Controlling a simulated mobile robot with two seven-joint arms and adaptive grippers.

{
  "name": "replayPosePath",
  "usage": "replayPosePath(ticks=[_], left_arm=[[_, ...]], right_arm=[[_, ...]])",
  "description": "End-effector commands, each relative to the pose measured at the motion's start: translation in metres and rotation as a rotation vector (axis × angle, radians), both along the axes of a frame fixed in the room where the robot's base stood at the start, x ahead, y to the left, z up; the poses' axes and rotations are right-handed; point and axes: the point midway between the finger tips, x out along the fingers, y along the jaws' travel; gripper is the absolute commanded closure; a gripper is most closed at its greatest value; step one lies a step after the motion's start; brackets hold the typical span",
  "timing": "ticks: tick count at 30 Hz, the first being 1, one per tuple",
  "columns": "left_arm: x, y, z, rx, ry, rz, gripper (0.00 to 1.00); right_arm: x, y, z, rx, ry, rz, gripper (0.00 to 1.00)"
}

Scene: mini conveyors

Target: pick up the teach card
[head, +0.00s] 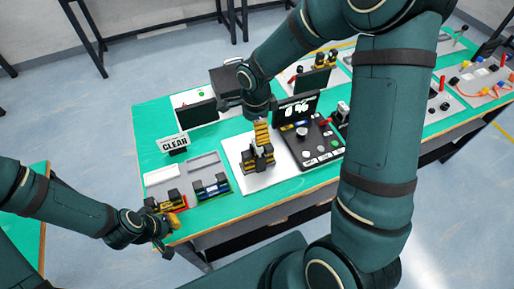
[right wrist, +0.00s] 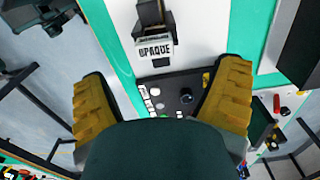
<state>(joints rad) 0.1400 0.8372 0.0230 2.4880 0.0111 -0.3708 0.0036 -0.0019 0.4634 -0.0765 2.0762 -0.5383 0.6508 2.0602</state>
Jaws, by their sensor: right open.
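A white card lettered OPAQUE (right wrist: 155,47) sits upright against a dark holder in the right wrist view; no card in view is marked as the teach card. My right gripper (right wrist: 162,70) is open and empty, its two yellow fingers spread wide, with the OPAQUE card beyond them. In the head view my right gripper (head: 262,132) hangs over the white board, above a black-and-yellow block (head: 257,161). I cannot make out the OPAQUE card there. My left gripper (head: 167,222) is low at the table's front left corner, beside a red rack; its jaws are unclear.
A CLEAN sign (head: 174,143) stands at the back left of the green table (head: 150,117). A blue rack (head: 212,188) lies left of the white board (head: 236,147). A black button panel (head: 322,152) with a screen (head: 297,107) stands to the right. My right arm hides part of the table.

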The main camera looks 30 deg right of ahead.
Motion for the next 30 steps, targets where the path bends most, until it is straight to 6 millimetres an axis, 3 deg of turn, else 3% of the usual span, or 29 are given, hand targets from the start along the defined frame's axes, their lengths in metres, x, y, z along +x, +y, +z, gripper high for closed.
replayPosePath(ticks=[3,10,18,28,29,30], left_arm=[[0.000,0.000,-0.001,0.000,0.000,0.000,1.00],[0.000,0.000,-0.001,0.001,0.000,0.000,1.00],[0.000,0.000,-0.002,0.000,0.000,0.000,1.00],[0.000,0.000,-0.002,0.000,0.000,0.000,1.00],[0.000,0.000,-0.002,0.000,0.000,0.000,1.00],[0.000,0.000,-0.002,0.000,0.000,0.000,1.00]], right_arm=[[0.000,0.000,-0.015,0.000,0.002,-0.001,0.11],[-0.003,0.000,-0.030,0.001,0.003,0.000,0.11],[-0.009,-0.002,-0.066,0.000,0.003,0.001,0.11],[-0.008,-0.002,-0.073,0.001,0.000,0.000,0.11],[-0.008,-0.002,-0.073,0.001,0.000,0.000,0.15],[-0.008,-0.002,-0.073,0.001,0.000,0.000,0.29]])
